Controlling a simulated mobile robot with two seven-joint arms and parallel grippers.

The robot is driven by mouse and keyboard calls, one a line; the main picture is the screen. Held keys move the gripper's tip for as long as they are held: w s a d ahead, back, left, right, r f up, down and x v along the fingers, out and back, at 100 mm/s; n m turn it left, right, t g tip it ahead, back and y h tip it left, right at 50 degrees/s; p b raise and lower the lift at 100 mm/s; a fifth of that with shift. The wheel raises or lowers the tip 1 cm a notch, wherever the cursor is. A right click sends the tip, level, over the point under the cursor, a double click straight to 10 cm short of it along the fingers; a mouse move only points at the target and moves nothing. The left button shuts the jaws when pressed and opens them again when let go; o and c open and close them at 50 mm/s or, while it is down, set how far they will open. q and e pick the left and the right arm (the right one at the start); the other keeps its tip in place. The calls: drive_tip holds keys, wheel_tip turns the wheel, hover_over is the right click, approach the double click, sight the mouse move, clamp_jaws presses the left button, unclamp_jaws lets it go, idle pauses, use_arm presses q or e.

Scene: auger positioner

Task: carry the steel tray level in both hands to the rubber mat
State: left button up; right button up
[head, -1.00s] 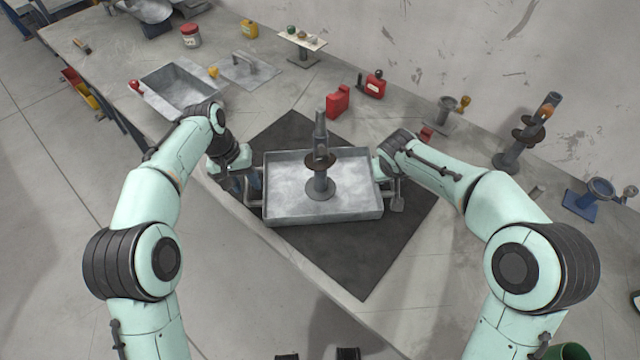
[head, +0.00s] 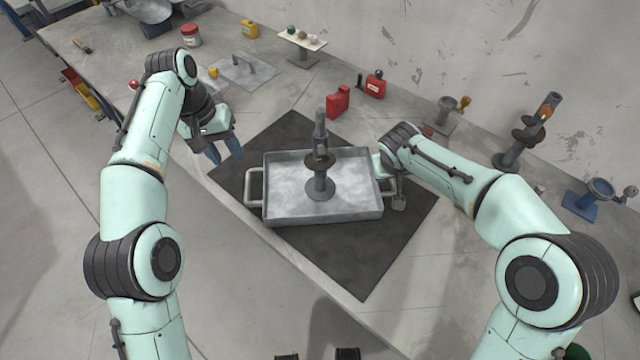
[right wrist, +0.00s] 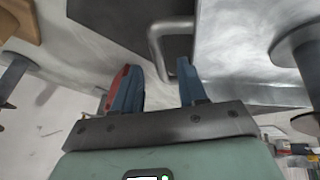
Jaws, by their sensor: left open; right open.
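The steel tray (head: 350,205) rests on the dark rubber mat (head: 360,260) in the head view, with a loop handle at each end. An upright auger piece (head: 320,150) with a brown disc and round base stands in it. My left gripper (head: 223,150) is open and empty, left of the tray and apart from its bare left handle (head: 252,188). My right gripper (head: 391,188) is at the tray's right end, largely hidden by its arm. In the right wrist view its fingers (right wrist: 160,82) are open, with the right handle (right wrist: 168,45) just beyond the gap between them.
Red cans (head: 338,102) stand behind the mat near the wall. A grey plate with a handle (head: 243,70) lies at the back left. More auger fixtures (head: 520,135) and a blue stand (head: 590,200) are at the right. The bench's front edge runs beside the mat.

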drive_tip(key=v, duration=0.9)
drive_tip(key=shift+f, duration=0.1)
